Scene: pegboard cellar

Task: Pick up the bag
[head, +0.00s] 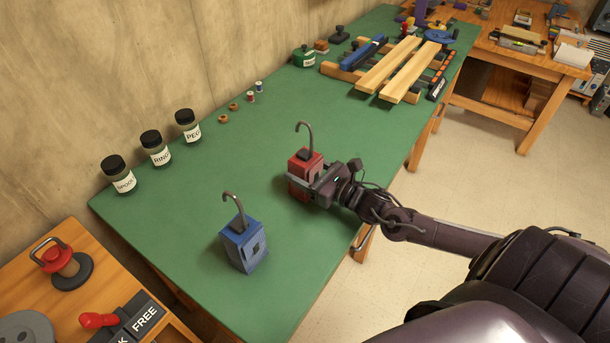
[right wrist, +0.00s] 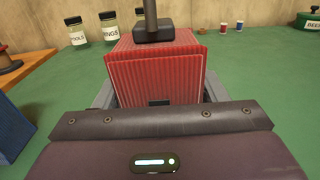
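A red, ribbed, box-shaped bag (head: 300,168) with a dark hooked handle stands upright on the green table (head: 185,225). My right gripper (head: 306,180) is low around it, with one finger on each side. In the right wrist view the red bag (right wrist: 155,75) fills the space between the grey fingers, and its handle runs out of the top. Whether the fingers press on it cannot be told. A similar blue bag (head: 243,246) with a hook stands nearer on the table; its edge shows at the left of the right wrist view (right wrist: 12,130). My left gripper is out of view.
Labelled jars (head: 155,147) stand along the wall, with small spools (head: 251,96) farther back. Wooden boards (head: 400,65) lie on a rack at the far end. A wooden bench (head: 100,285) is at lower left. Green surface is clear between the bags and jars.

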